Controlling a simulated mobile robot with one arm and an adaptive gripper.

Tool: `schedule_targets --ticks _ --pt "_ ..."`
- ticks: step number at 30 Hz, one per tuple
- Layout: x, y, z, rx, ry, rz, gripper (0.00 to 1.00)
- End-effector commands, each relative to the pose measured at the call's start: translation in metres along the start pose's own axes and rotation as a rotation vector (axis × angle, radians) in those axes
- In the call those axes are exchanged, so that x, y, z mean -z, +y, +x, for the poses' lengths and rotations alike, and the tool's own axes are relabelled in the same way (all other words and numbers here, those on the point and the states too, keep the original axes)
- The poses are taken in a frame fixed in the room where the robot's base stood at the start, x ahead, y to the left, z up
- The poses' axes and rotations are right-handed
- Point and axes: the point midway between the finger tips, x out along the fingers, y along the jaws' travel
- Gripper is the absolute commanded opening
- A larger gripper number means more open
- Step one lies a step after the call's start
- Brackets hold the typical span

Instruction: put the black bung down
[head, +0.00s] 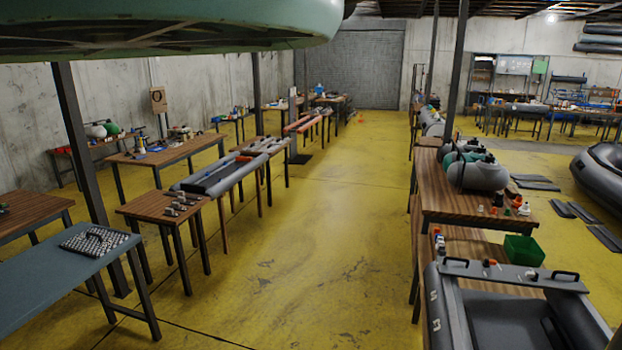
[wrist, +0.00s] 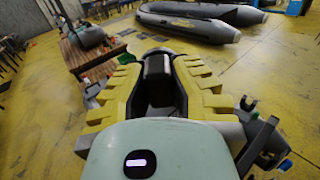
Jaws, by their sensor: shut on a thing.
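My gripper (wrist: 157,84) shows in the wrist view, with yellow ribbed fingers on both sides. It is shut on the black bung (wrist: 157,68), a dark rounded piece between the fingers. The fingers and the dark inner parts of the gripper hide some of the bung, so its full shape is not clear. My gripper and the held bung do not show in the head view. In the wrist view the held bung is over or in front of yellow floor.
A green crate (head: 524,250) and a grey inflatable boat (head: 450,318) are nearer. A blue-grey table (head: 50,290) stands at left. The yellow aisle (head: 300,240) is clear.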

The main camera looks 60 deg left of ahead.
Motion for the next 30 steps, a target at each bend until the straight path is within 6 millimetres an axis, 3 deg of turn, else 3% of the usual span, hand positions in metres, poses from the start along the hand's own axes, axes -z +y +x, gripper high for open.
schedule_targets --ticks 1,18,24,30 --pt "-0.029 0.002 -0.001 -0.004 0.0 0.0 0.0" --pt "-0.181 0.001 -0.014 -0.002 0.001 0.0 0.0" --pt "-0.216 0.0 -0.018 -0.001 0.003 -0.002 0.0" --pt "-0.229 0.0 -0.02 -0.002 0.003 -0.002 0.0"
